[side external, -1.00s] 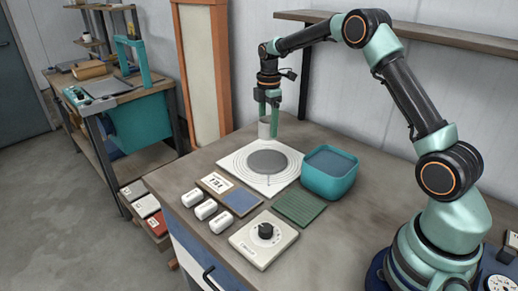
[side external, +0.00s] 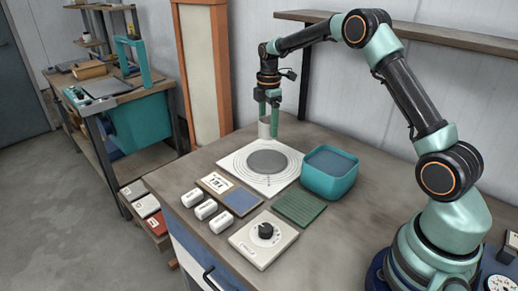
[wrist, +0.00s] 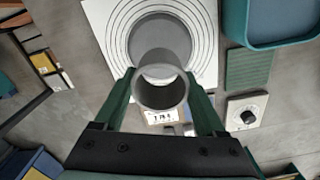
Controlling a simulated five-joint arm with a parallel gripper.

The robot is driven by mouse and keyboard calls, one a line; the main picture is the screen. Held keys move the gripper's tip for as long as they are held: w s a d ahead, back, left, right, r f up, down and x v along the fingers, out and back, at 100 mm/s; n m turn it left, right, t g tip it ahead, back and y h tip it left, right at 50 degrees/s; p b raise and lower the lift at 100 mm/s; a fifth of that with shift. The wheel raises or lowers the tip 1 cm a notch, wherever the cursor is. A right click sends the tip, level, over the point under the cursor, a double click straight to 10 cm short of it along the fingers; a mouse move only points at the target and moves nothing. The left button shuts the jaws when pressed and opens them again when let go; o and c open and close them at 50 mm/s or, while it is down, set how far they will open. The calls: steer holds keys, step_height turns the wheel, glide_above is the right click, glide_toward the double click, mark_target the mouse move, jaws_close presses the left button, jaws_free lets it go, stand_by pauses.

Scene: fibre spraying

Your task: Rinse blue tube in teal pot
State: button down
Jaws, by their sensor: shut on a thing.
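My gripper (side external: 268,119) is shut on a grey hollow cylinder (side external: 264,129), held above the back of the white ringed plate. In the wrist view the cylinder (wrist: 160,93) sits between my two green fingers (wrist: 160,73), its open mouth facing the camera. The teal pot (side external: 329,178) stands to the right of the plate, with a flat grey-blue surface inside. Part of the pot also shows at the upper right of the wrist view (wrist: 236,25). My gripper is apart from the pot. I can make out no clearly blue tube.
The white plate (side external: 242,176) carries a grey disc (side external: 267,163). A green ribbed mat (side external: 299,208) and a dial box (side external: 263,239) are in front of the pot.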

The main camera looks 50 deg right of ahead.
steer(key=s+d+r, duration=0.1)
steer(key=s+d, duration=0.2)
steer(key=s, duration=0.7)
steer(key=s+d+r, duration=0.2)
steer(key=s+d, duration=0.1)
steer(key=s, duration=0.7)
steer(key=shift+w+a+f, duration=0.15)
steer(key=shift+f, duration=2.85)
steer(key=shift+w+a+f, duration=0.1)
steer(key=shift+f, duration=2.9)
steer(key=shift+r, duration=0.15)
step_height(320, 180, up, 9)
steer(key=shift+r, duration=0.15)
